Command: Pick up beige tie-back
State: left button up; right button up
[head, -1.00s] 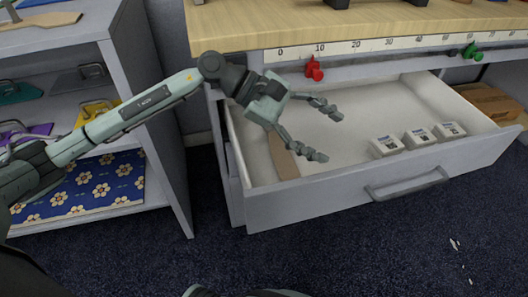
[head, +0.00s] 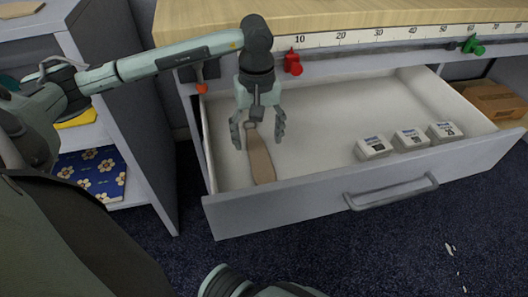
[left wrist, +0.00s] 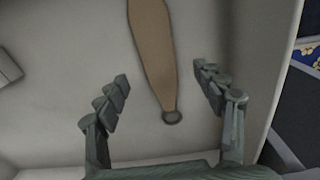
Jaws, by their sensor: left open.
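The beige tie-back (head: 261,160) lies flat on the floor of the open drawer (head: 320,115), near its left wall. It is a long tapered strip with a dark edge. In the left wrist view the tie-back (left wrist: 152,45) runs down from the top edge and ends in a small dark ring. My left gripper (head: 258,142) points down into the drawer, open and empty, over the tie-back's far end. In the left wrist view the ring end lies between the spread fingers of the left gripper (left wrist: 165,92), with neither finger touching it. My right gripper cannot be made out.
Several small white boxes, one of them here (head: 411,138), stand at the drawer's right front. The wooden tabletop (head: 350,18) overhangs the drawer's back. A red clamp (head: 292,62) and a green clamp (head: 472,45) sit on the ruler rail. The drawer's middle is clear.

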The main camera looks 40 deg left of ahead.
aim_at(259, 156)
pick_arm(q)
notch_tip(259, 156, down, 4)
jog(key=shift+d, duration=0.15)
jog(key=shift+f, duration=0.4)
